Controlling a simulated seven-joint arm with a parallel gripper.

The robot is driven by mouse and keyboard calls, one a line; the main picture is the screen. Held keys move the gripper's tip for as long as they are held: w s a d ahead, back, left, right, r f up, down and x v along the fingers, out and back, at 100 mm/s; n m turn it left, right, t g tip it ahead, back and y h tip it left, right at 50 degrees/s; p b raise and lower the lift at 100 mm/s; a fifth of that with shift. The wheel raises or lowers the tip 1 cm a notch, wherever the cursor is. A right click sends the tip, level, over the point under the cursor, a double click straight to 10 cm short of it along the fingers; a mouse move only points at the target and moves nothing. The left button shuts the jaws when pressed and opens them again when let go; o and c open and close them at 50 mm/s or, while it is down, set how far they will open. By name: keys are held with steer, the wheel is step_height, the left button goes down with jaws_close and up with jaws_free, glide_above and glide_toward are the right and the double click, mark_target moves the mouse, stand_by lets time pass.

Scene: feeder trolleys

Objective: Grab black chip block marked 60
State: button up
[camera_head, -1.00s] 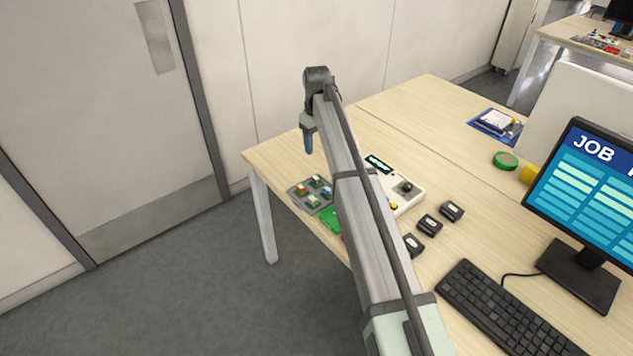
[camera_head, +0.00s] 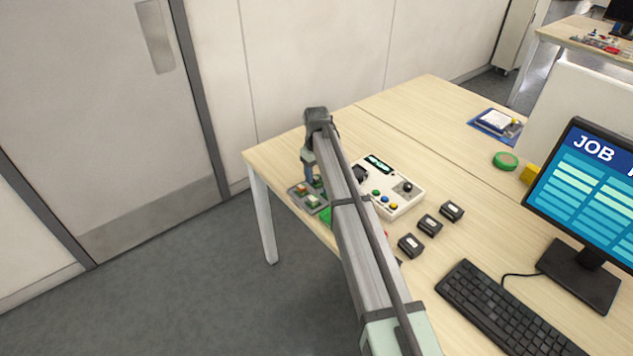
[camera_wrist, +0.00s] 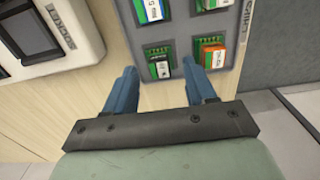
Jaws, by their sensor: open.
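In the wrist view, a dark chip block (camera_wrist: 159,64) with a green top part and a white label sits in a grey tray (camera_wrist: 184,24). Its marking is too small to read, so I cannot tell whether it says 60. An orange-labelled block (camera_wrist: 212,56) sits to its right, a blue-and-white block (camera_wrist: 150,10) beyond it, and a green one (camera_wrist: 208,5) beyond to the right. My gripper (camera_wrist: 158,70) is open and empty, its two blue fingers apart, with the dark block showing between and just past the tips. In the head view my gripper (camera_head: 310,181) is over the tray (camera_head: 298,199).
A white console (camera_head: 402,207) with coloured buttons stands beside the tray; its socket edge (camera_wrist: 62,28) shows at left in the wrist view. Three black blocks with pale labels (camera_head: 429,225) lie nearer the keyboard (camera_head: 508,312). The tray is near the desk edge.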

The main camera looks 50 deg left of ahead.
steer(key=shift+f, duration=0.7)
jaws_close()
